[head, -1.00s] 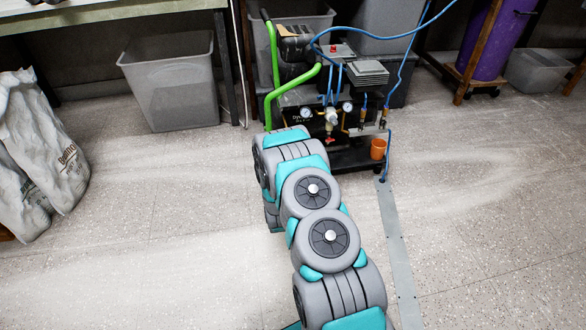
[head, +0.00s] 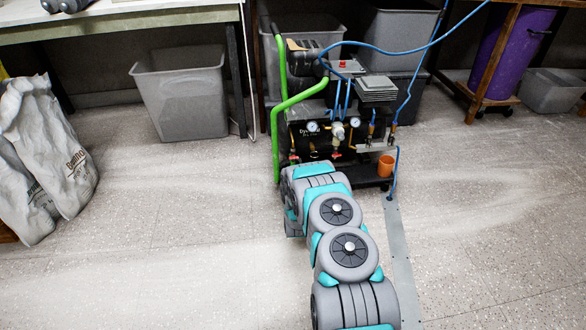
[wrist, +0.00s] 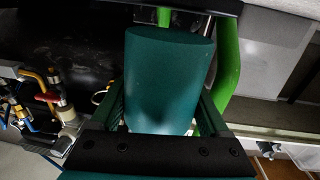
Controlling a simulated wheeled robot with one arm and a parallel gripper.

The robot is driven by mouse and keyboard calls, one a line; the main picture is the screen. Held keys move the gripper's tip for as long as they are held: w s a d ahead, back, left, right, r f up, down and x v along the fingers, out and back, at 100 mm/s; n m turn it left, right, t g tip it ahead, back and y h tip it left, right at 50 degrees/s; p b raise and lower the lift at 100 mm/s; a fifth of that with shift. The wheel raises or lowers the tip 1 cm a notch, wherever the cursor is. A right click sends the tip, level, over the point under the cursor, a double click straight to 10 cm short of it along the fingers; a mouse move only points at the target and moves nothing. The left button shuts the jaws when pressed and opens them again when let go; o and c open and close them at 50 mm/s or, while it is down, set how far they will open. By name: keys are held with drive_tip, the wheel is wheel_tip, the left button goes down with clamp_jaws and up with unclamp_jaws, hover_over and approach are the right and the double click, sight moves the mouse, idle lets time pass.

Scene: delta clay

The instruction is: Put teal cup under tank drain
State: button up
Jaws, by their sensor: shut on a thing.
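The teal cup (wrist: 165,80) fills the middle of the wrist view, held between the fingers of my gripper (wrist: 163,112). My gripper is shut on it. In the head view my arm hides both gripper and cup, near the lower left front of the black compressor tank (head: 304,140). The tank also shows as a dark body in the wrist view (wrist: 75,35). I cannot make out the tank's drain in either view.
A green handle (head: 276,130) rises at the compressor's left; brass fittings (wrist: 58,95) show left in the wrist view. Blue hoses run to its right. Open floor lies on both sides.

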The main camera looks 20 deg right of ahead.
drive_tip(key=shift+x, duration=1.65)
drive_tip(key=w, duration=0.1)
drive_tip(key=w+d+f+b, duration=0.1)
drive_tip(key=shift+w+d, duration=0.1)
drive_tip(key=shift+w, duration=0.3)
drive_tip(key=shift+f, duration=0.2)
drive_tip(key=shift+f, duration=0.15)
drive_tip(key=o, duration=1.2)
